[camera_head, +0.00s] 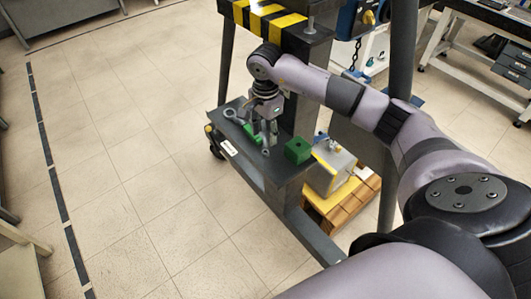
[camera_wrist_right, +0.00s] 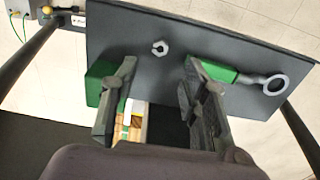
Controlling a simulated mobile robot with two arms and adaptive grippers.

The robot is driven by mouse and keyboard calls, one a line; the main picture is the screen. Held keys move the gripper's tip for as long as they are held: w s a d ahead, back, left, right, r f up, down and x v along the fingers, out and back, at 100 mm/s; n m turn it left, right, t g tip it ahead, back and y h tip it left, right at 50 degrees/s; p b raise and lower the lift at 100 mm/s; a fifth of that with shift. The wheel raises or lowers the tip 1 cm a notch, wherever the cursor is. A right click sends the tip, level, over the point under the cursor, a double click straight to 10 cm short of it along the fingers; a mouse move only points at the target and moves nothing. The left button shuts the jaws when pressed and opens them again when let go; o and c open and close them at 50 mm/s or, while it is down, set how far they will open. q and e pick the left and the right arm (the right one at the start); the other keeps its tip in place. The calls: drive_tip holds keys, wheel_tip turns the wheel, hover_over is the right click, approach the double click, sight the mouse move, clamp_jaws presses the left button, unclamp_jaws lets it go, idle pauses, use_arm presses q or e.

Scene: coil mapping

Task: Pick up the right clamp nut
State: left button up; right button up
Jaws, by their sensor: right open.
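My right gripper (camera_wrist_right: 160,68) is open and empty. The nut appears between its two spread fingers, beyond the tips, and no finger touches it. In the head view the right gripper (camera_head: 268,138) points down over the shelf. A small grey piece by the shelf's front edge looks like the nut (camera_head: 265,152), but it is hard to make out. My left gripper is not in view.
A green block (camera_wrist_right: 98,78) lies on one side of the nut. A green piece with a grey eye bolt (camera_wrist_right: 275,84) lies on the other side. Below the shelf, a yellow-and-grey box (camera_head: 328,168) rests on a wooden pallet (camera_head: 345,205). A dark post stands behind the shelf.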

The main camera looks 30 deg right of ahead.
sight(265, 151)
wheel_tip(265, 151, down, 8)
drive_tip(key=b, duration=0.3)
drive_tip(key=shift+r+b, duration=0.25)
drive_tip(key=shift+b, duration=0.15)
clamp_jaws()
